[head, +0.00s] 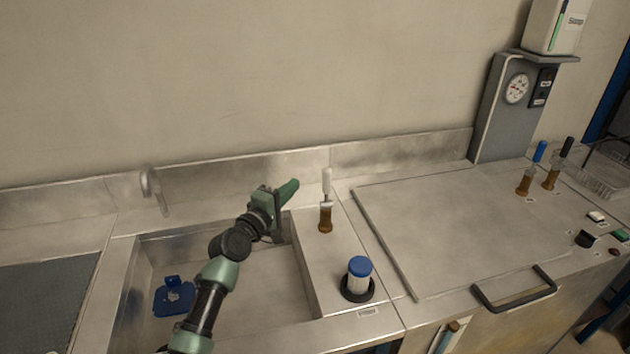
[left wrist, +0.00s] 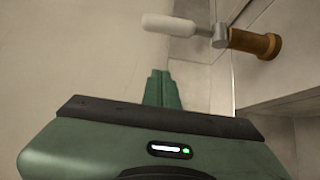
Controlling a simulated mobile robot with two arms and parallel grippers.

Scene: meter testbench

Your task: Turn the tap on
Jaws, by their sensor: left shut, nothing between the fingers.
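A lever valve with a white handle (head: 326,181) and a brass-coloured base (head: 325,219) stands on the metal ledge right of the sink; its handle points up in the head view. The white handle (left wrist: 176,25) and brass base (left wrist: 254,42) also show in the left wrist view, ahead of my fingers. A metal spout (head: 152,184) is at the back wall above the sink (head: 245,285). My left gripper (head: 291,187) is shut and empty, just left of the white handle with a small gap. Its fingertips (left wrist: 161,82) are together in the left wrist view. My right gripper is out of view.
A blue-capped white container (head: 359,276) stands on the ledge in front of the valve. A blue object (head: 174,296) lies in the sink. Blue (head: 540,152) and black (head: 566,147) handled valves stand far right. A flat metal lid (head: 450,235) with a black handle lies right.

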